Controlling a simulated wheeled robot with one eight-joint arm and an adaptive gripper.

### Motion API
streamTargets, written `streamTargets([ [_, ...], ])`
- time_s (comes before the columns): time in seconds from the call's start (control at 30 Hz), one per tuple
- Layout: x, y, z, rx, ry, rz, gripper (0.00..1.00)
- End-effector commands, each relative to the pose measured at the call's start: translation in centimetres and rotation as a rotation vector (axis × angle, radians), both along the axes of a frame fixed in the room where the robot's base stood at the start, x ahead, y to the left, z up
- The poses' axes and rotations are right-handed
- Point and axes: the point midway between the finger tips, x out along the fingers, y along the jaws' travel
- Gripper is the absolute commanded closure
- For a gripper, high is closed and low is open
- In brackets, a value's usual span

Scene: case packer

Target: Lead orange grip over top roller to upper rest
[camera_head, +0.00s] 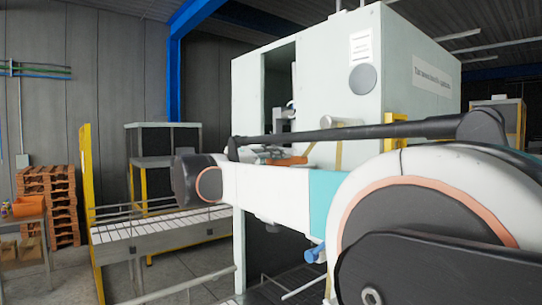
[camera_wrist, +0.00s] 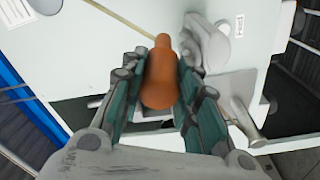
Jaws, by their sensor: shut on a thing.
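The orange grip (camera_wrist: 158,88) is held between the two finger pads of my gripper (camera_wrist: 164,62) in the wrist view. Its narrow end points to the top of the picture, and a thin tan strand (camera_wrist: 125,20) runs from near that end to the upper left. In the head view a bit of orange (camera_head: 288,160) shows above my white arm link, in front of the machine; the gripper there is mostly hidden. A pale rounded fitting (camera_wrist: 208,42) sits close right of my right finger in the wrist view. I cannot tell whether it is the top roller or the upper rest.
The large pale machine cabinet (camera_head: 408,75) with a dark opening stands behind my arm. A roller conveyor (camera_head: 160,235) with a yellow post (camera_head: 88,180) runs at left. Stacked wooden pallets (camera_head: 48,200) stand farther left.

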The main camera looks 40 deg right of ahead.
Motion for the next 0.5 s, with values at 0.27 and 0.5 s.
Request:
streamTargets([
  [0.27, 0.0, 0.1, -1.2, -0.021, -0.001, 0.038, 1.0],
  [0.5, 0.1, 0.1, -1.8, -0.035, -0.001, 0.064, 1.0],
])
